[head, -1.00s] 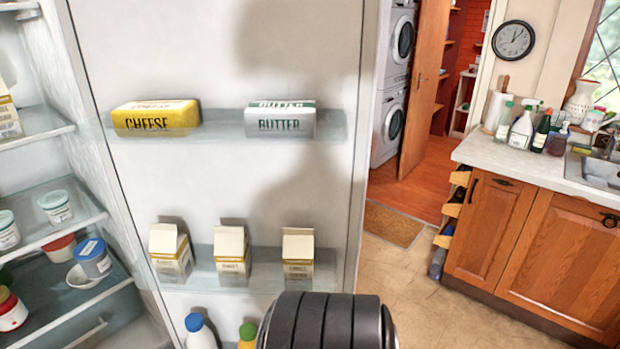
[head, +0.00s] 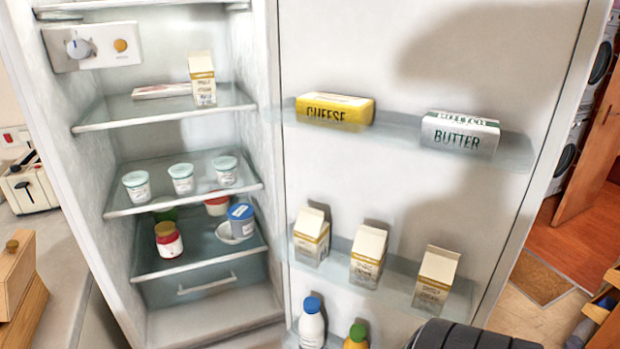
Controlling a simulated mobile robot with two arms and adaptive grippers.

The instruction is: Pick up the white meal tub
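Inside the open fridge, three small white tubs with pale teal lids stand in a row on the middle shelf: the left tub (head: 137,188), the middle tub (head: 182,180) and the right tub (head: 225,172). I cannot tell from their small print which, if any, is the white meal tub. Neither of my grippers is in view; only a black ridged part of me shows at the bottom right.
The fridge door (head: 430,60) stands open on the right, its shelves holding cheese (head: 335,112), butter (head: 460,134) and several cartons and bottles. A red jar (head: 168,240) stands on the lower fridge shelf. A toaster (head: 28,186) is on the left counter.

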